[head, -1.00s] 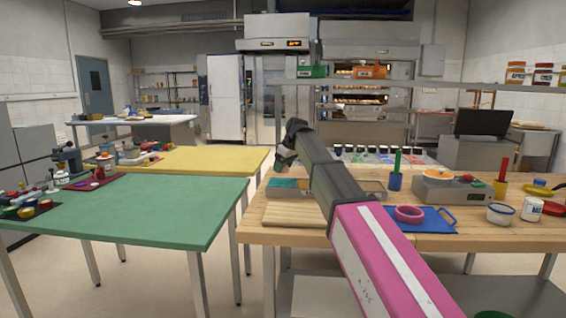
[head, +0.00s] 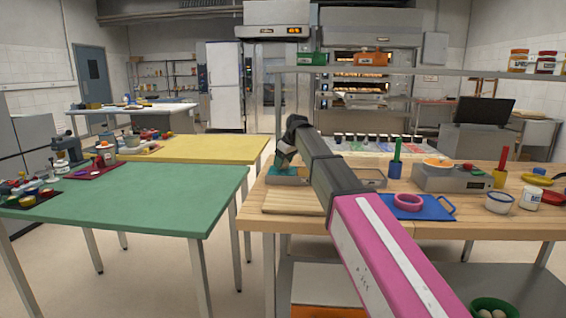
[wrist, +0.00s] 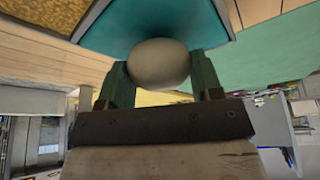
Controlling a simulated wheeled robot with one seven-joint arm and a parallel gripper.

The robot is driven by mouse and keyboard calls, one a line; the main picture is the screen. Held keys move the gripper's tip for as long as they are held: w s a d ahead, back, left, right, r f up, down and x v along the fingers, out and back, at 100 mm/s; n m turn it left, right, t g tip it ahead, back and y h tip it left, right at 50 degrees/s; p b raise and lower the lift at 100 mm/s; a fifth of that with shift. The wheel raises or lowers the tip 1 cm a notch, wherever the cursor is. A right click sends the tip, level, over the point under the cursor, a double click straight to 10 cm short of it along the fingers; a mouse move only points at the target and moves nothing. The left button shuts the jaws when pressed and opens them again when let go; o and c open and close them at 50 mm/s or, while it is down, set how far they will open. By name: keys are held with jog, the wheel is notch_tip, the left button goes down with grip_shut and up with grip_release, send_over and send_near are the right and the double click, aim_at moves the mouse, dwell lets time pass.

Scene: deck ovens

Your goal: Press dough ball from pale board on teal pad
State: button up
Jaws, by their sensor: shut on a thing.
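The dough ball (wrist: 159,64) is a pale, round ball held between the two green fingers of my gripper (wrist: 160,80) in the wrist view. The teal pad (wrist: 155,22) fills the space just beyond the ball; I cannot tell whether they touch. In the head view my gripper (head: 284,160) is over the teal pad (head: 284,179), which lies in a grey-rimmed tray near the left end of the wooden table. The ball is not visible in the head view. The pale board (head: 292,202) lies bare in front of the pad.
A blue mat (head: 434,213) with a pink ring (head: 408,202) and a grey scale (head: 452,178) stand to the right. A green table (head: 140,198) is at left, with a gap between. A raised shelf (head: 430,71) crosses behind.

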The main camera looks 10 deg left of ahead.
jog(key=shift+f, duration=0.45)
dwell(1.1)
dwell(0.3)
jog(key=shift+r, duration=4)
